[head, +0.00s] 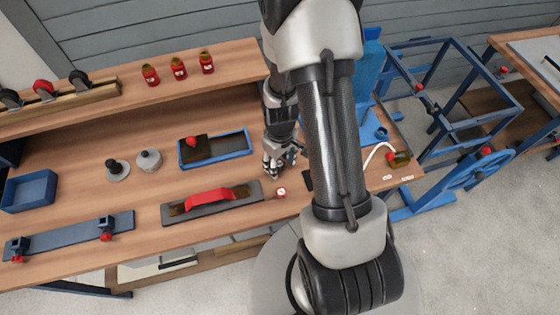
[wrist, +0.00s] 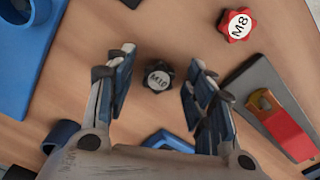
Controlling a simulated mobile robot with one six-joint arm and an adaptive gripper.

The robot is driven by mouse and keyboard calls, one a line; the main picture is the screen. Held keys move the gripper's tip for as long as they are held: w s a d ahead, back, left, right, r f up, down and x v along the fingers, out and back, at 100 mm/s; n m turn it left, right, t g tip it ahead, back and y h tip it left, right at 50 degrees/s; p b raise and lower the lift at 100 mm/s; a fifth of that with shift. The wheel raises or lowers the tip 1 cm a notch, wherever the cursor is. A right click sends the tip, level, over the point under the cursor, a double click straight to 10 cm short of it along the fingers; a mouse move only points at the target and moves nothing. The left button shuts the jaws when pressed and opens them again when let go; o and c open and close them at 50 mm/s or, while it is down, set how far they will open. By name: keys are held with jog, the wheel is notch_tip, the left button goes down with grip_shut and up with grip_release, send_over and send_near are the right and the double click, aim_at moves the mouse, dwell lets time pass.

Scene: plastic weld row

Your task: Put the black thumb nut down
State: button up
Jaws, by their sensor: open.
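The black thumb nut (wrist: 158,77), marked M10, shows in the wrist view between the fingers of my gripper (wrist: 161,64). It appears to rest on the wooden bench, with a gap to the finger on each side. My gripper is open. In the head view my gripper (head: 273,168) is low over the bench, right of the blue-rimmed tray; I cannot make out the black nut there.
A red M8 nut (wrist: 237,24) lies nearby; it also shows in the head view (head: 280,193). A grey plate with a red handle (head: 210,199) lies to the left. A blue tray (head: 235,153) lies behind it. A blue fixture (wrist: 70,50) stands at the wrist view's left.

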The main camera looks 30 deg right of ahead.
jog(key=s+a+r+t+p, duration=0.1)
jog(key=a+r+p, duration=0.1)
jog(key=r, duration=1.1)
jog(key=s+a+r+t+p, duration=0.1)
jog(key=a+r+p, duration=0.15)
jog(key=r, duration=1.05)
jog(key=s+a+r+m+t, duration=0.2)
jog(key=s+a+r, duration=0.4)
jog(key=s+r, duration=0.5)
jog(key=shift+t, duration=0.3)
jog(key=shift+a, duration=0.1)
